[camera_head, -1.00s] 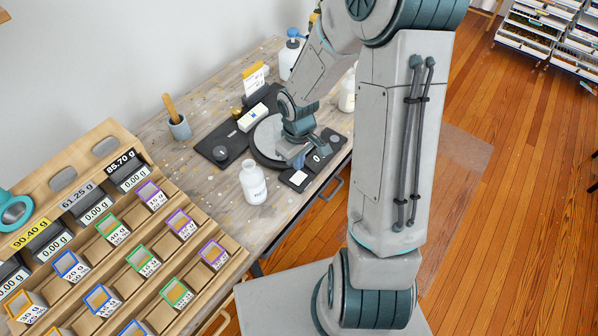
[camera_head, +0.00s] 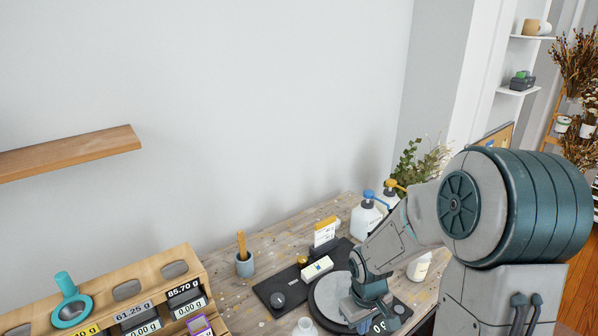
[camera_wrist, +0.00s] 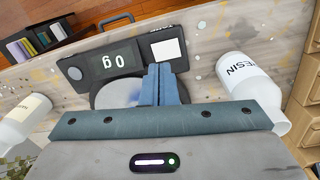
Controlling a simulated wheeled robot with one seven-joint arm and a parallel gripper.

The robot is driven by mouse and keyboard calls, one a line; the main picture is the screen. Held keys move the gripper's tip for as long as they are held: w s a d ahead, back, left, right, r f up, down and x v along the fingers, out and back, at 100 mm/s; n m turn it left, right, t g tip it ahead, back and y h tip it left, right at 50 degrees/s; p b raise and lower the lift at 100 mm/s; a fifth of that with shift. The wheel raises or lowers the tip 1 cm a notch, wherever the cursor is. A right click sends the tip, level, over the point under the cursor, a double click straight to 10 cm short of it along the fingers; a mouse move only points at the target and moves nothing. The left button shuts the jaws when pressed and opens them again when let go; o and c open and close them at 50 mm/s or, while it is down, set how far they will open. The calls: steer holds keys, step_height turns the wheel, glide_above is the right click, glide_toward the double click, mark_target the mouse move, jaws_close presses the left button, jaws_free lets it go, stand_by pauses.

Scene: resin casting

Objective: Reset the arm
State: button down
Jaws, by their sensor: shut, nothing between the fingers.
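My gripper (camera_head: 372,318) is low over the round grey plate (camera_head: 326,296) of the scale, at the lower right of the head view. In the wrist view my gripper (camera_wrist: 161,72) has its two blue-grey fingers pressed together, with nothing between them. The fingers cover part of the scale's round plate (camera_wrist: 114,93). The scale's display (camera_wrist: 113,61) reads 0 g, beside a white square pad (camera_wrist: 166,48). I cannot tell whether the fingertips touch the scale. My arm reaches in from the right.
A white resin bottle (camera_wrist: 250,85) stands close to my gripper; its top shows in the head view (camera_head: 305,326). A wooden rack (camera_head: 145,277) holds a teal funnel (camera_head: 71,308).

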steer(key=s+r+m+t, duration=0.2)
steer(key=s+r+m, duration=0.3)
steer(key=s+r, duration=0.8)
step_height(320, 180, up, 4)
steer(key=shift+s+a+r+t+y, duration=0.15)
steer(key=shift+a+r+t+y, duration=0.15)
steer(key=shift+a+t, duration=0.1)
